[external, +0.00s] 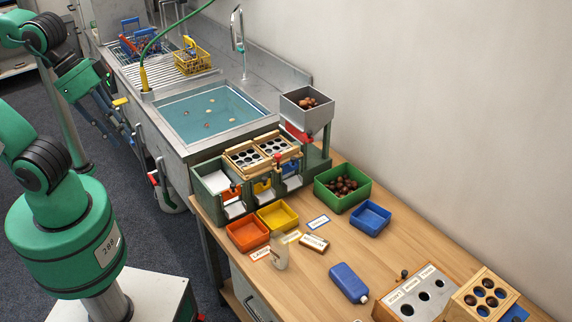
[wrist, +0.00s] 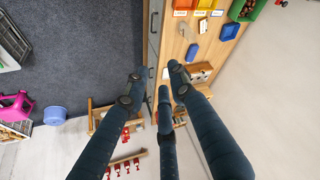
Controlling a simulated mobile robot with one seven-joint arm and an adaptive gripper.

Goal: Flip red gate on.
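The green sorting box (external: 322,160) stands at the back left of the wooden table, with red, yellow and blue parts along its front. A red piece (external: 298,132) sits under the grey hopper, and a smaller red flap (external: 230,193) is at the box's left front. I cannot tell which is the red gate or how it is set. My gripper (external: 112,122) is at upper left in the external view, beside the sink and well away from the box. In the wrist view my gripper (wrist: 158,88) has its dark fingers spread, with nothing between them.
The grey hopper (external: 306,110) holds chestnuts. A green bin (external: 343,188) of chestnuts and orange (external: 247,233), yellow (external: 277,216) and blue (external: 370,218) trays stand near the box. A blue bottle (external: 348,283) lies nearer the front. The sink (external: 212,112) adjoins the table.

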